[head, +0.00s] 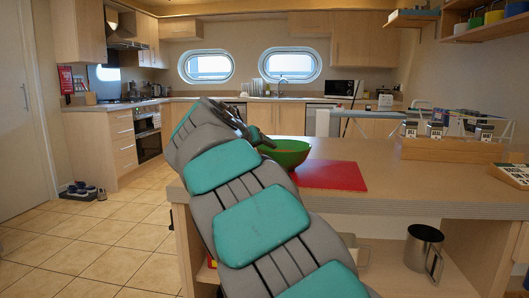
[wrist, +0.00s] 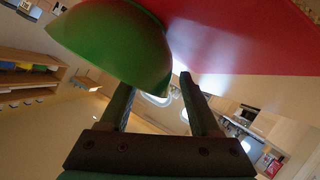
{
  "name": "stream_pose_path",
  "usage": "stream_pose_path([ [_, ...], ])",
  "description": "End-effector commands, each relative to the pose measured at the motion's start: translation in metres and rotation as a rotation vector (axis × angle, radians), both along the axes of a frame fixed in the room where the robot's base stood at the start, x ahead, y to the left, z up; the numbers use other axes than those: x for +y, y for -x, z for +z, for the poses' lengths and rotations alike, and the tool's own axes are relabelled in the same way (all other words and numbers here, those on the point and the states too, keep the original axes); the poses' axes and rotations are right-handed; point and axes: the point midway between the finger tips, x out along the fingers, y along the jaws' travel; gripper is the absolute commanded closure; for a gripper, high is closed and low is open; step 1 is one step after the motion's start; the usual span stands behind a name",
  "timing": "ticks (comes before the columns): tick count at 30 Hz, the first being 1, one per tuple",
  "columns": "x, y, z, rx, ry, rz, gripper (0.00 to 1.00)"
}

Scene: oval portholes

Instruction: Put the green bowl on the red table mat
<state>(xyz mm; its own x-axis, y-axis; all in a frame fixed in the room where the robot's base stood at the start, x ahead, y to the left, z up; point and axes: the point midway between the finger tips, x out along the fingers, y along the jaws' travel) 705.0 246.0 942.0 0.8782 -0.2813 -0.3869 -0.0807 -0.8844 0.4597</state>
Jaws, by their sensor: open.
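The green bowl (head: 290,153) is upright at the left end of the red table mat (head: 335,175) on the wooden counter. My arm hides part of its left side and base, so I cannot tell whether it rests fully on the mat. My gripper (head: 264,141) is at the bowl's left rim, partly hidden by my arm. In the wrist view, the gripper (wrist: 158,82) has its two fingers apart with nothing clearly between them. The bowl (wrist: 115,42) overlaps the left fingertip there, and the mat (wrist: 250,35) lies beside the bowl.
The wooden counter (head: 420,185) has bare room right of the mat. A wooden box (head: 450,149) with jars stands at its back right. A metal mug (head: 423,249) sits on the shelf below. Tiled floor (head: 85,245) is open at left.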

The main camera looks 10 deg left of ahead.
Motion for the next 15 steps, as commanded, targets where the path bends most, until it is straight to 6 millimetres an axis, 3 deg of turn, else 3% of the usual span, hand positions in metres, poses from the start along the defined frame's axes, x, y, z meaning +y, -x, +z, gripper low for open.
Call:
stream_pose_path([
  [6,0.013,0.042,0.020,-0.004,-0.002,-0.001,0.37],
  [15,0.024,0.077,0.034,-0.001,0.000,-0.002,0.37],
])
